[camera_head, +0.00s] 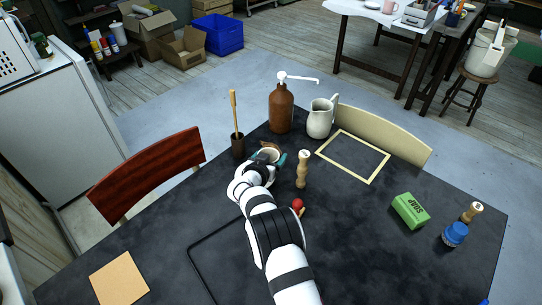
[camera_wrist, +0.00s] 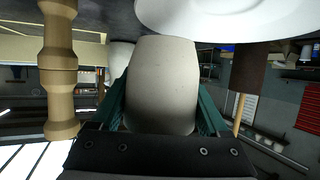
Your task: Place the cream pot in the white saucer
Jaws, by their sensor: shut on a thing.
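The cream pot (camera_wrist: 162,85) is held between the teal fingers of my gripper (camera_wrist: 162,110) in the wrist view. In the head view, the rim of the cream pot (camera_head: 269,153) shows between the fingers of my gripper (camera_head: 267,157), over the far part of the dark table. The white saucer (camera_wrist: 235,18) shows at the top of the wrist view, close to the pot's end; that view looks upside down. I cannot tell whether pot and saucer touch. In the head view I cannot pick out the saucer, and my arm covers much of that area.
A turned wooden mill (camera_head: 303,170) stands close right of my gripper. A brown cup with a stick (camera_head: 237,145) stands left. A brown pump bottle (camera_head: 281,108) and white jug (camera_head: 320,118) stand behind. The table's left front is mostly clear.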

